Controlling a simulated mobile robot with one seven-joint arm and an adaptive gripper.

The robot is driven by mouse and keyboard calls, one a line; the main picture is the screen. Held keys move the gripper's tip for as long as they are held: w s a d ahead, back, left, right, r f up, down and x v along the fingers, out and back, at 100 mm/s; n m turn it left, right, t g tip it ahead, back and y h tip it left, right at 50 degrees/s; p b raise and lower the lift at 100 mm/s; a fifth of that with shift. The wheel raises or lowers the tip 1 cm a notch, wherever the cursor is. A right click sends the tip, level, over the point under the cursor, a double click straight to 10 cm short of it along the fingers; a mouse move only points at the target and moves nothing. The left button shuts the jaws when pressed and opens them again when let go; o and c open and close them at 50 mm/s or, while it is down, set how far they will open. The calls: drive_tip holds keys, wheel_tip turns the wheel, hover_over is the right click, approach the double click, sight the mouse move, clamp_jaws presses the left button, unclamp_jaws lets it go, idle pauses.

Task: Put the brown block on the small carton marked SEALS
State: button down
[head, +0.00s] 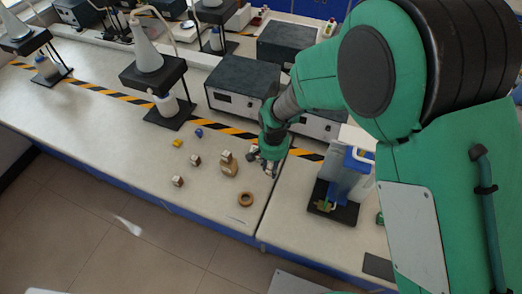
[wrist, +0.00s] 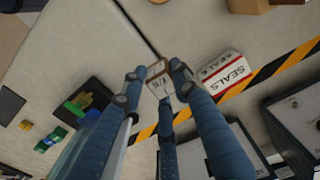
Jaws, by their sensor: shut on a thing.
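My gripper (wrist: 158,82) is shut on a small brown block (wrist: 157,72) with a pale, printed face, held between the fingertips. The small white carton marked SEALS (wrist: 225,71) lies on the bench right of the fingers in the wrist view, apart from the held block. It has a red stripe and its lettering is readable. In the head view my gripper (head: 266,160) is low over the bench, near the joint between two bench tops. The held block and the SEALS carton are too small or covered to make out clearly there.
A brown box (head: 230,169), a tape roll (head: 245,199), small cartons (head: 178,181) and a yellow block (head: 177,143) stand left of my gripper. A black tray (head: 333,208) is to the right. Dark instrument boxes (head: 242,85) stand behind the striped tape. The front left bench is clear.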

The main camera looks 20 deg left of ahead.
drive_tip(key=shift+s+d, duration=0.3)
drive_tip(key=shift+d, duration=0.1)
drive_tip(key=w+a, duration=0.3)
drive_tip(key=w, duration=0.1)
drive_tip(key=w+a+f, duration=0.1)
drive_tip(key=w+a, duration=0.2)
drive_tip(key=w, duration=0.1)
drive_tip(key=w+a, duration=0.3)
drive_tip(key=w, duration=0.1)
drive_tip(key=shift+w+a+f+b, duration=0.35)
drive_tip(key=shift+w, duration=0.05)
drive_tip(key=shift+f, duration=1.7)
drive_tip(key=shift+f, duration=0.15)
